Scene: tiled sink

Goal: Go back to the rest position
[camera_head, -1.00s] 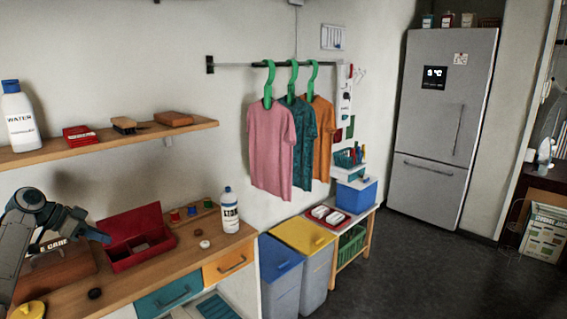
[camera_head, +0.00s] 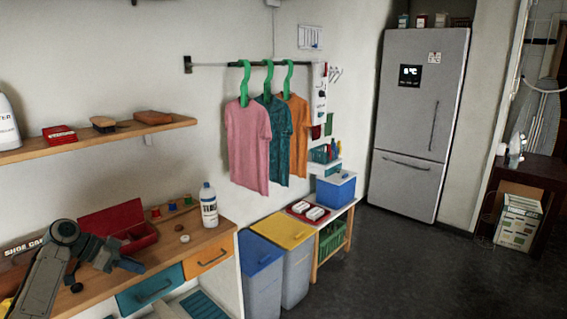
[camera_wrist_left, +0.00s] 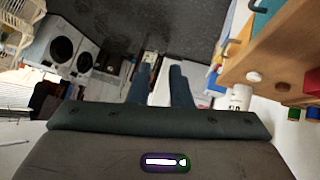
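My left gripper (camera_head: 137,267) comes in from the lower left in the head view. It appears in front of the wooden counter's (camera_head: 185,252) front edge, below the open red box (camera_head: 133,232). In the left wrist view its two blue-grey fingers (camera_wrist_left: 161,75) stand apart with a gap between them, and nothing is held there. My right gripper shows in neither view.
The counter holds a white bottle (camera_head: 209,206) and thread spools. A wall shelf (camera_head: 100,135) is above. Blue (camera_head: 261,270) and yellow (camera_head: 285,232) lidded bins stand right of the counter. Shirts hang on a rail. Dark floor (camera_head: 400,270) is clear before the fridge (camera_head: 418,120).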

